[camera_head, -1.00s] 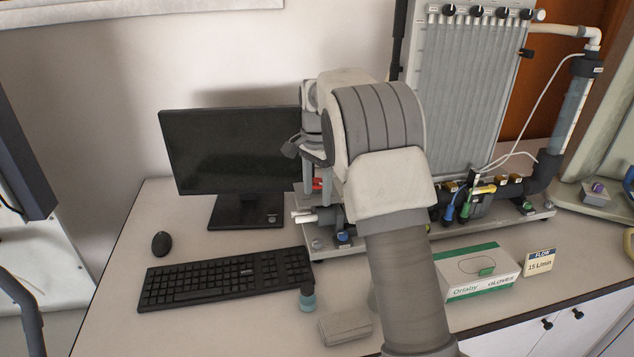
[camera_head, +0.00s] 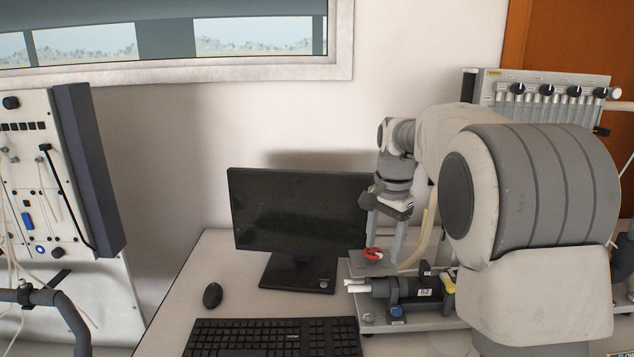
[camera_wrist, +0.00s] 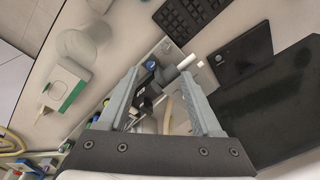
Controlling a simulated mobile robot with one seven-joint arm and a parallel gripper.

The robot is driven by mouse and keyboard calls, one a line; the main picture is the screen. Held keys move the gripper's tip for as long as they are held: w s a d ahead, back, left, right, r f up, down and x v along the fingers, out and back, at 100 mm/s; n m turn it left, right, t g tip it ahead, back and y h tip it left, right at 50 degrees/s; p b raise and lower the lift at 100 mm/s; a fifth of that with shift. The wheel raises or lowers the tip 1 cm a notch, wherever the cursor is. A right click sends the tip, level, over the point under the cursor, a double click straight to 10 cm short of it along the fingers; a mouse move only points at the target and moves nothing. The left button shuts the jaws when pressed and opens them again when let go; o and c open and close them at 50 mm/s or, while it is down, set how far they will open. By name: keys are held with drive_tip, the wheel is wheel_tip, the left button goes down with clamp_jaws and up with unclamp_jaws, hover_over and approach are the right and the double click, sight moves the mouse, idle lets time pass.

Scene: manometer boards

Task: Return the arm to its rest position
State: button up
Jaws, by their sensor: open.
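My gripper (camera_head: 385,232) is open and empty, pointing down beside the right edge of the monitor. Its two grey fingers also show apart in the wrist view (camera_wrist: 158,80), with nothing clasped between them. Below the fingertips is a red handle (camera_head: 373,254) on the bench apparatus; I cannot tell how wide the gap is. Under it lies a dark cylindrical fitting (camera_head: 385,287) with a white end. My bent arm covers much of the manometer board (camera_head: 545,88) and the right part of the bench.
The monitor (camera_head: 300,210), keyboard (camera_head: 270,338) and mouse (camera_head: 212,295) stand on the desk to the left. A glove box (camera_wrist: 68,85) shows in the wrist view. Another panel (camera_head: 40,190) stands at far left. The desk's left edge strip is clear.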

drive_tip(key=s+r+n+t, duration=0.1)
drive_tip(key=s+r+n, duration=0.15)
drive_tip(key=s, duration=0.55)
drive_tip(key=s+r+n+t, duration=0.1)
drive_tip(key=s+r+n, duration=0.15)
drive_tip(key=s, duration=0.45)
drive_tip(key=s+f+n+t, duration=0.1)
drive_tip(key=s+f+n, duration=0.1)
drive_tip(key=s, duration=0.5)
drive_tip(key=s+f+n+t, duration=0.1)
drive_tip(key=s+f+n, duration=0.1)
drive_tip(key=s, duration=0.6)
drive_tip(key=shift+a+n, duration=0.4)
drive_tip(key=shift+a, duration=0.05)
drive_tip(key=shift+c, duration=1.3)
drive_tip(key=shift+d, duration=0.1)
